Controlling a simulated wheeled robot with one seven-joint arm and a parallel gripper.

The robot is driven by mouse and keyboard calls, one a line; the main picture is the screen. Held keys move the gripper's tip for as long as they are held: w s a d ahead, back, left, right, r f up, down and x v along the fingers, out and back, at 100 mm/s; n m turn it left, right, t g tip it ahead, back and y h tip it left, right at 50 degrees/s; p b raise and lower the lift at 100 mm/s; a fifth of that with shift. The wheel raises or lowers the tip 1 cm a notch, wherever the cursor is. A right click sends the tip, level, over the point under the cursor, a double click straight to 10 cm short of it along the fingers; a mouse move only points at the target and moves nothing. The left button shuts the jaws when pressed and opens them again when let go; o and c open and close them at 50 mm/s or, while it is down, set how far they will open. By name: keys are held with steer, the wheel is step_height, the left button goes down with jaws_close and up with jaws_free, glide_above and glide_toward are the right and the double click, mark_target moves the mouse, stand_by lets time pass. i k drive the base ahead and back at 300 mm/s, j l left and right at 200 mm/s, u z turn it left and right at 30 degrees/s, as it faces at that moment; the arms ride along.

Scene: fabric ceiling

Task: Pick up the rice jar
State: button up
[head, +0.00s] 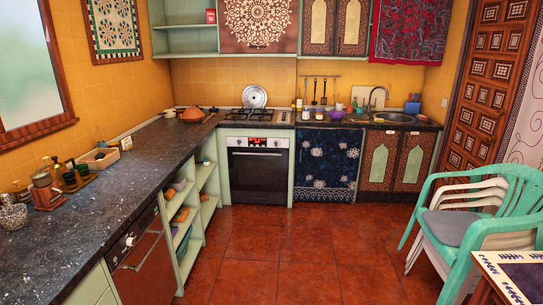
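I cannot tell for sure which container is the rice jar. A small rounded jar with pale speckled contents or pattern (12,213) stands at the near left end of the dark counter. Small light jars (305,114) also stand on the back counter between the stove and the sink; their contents are too small to make out. My gripper is not in view.
The dark counter (110,195) runs along the left wall and is mostly clear. A tray of bottles (75,182) and a basket (100,158) sit on it. The oven (258,160) is at the back. Stacked chairs (475,215) and a table corner (515,275) stand right. The tiled floor (300,250) is free.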

mark_target(305, 110)
steer(key=i+z, duration=0.25)
steer(key=i, duration=2.4)
steer(key=i+l+u, duration=0.1)
steer(key=i, duration=2.45)
steer(key=i+l+u, duration=0.1)
steer(key=i+u, duration=0.15)
steer(key=i, duration=0.2)
steer(key=i+l+u, duration=0.25)
steer(key=i, duration=0.15)
steer(key=i+l+u, duration=0.25)
steer(key=i, duration=0.2)
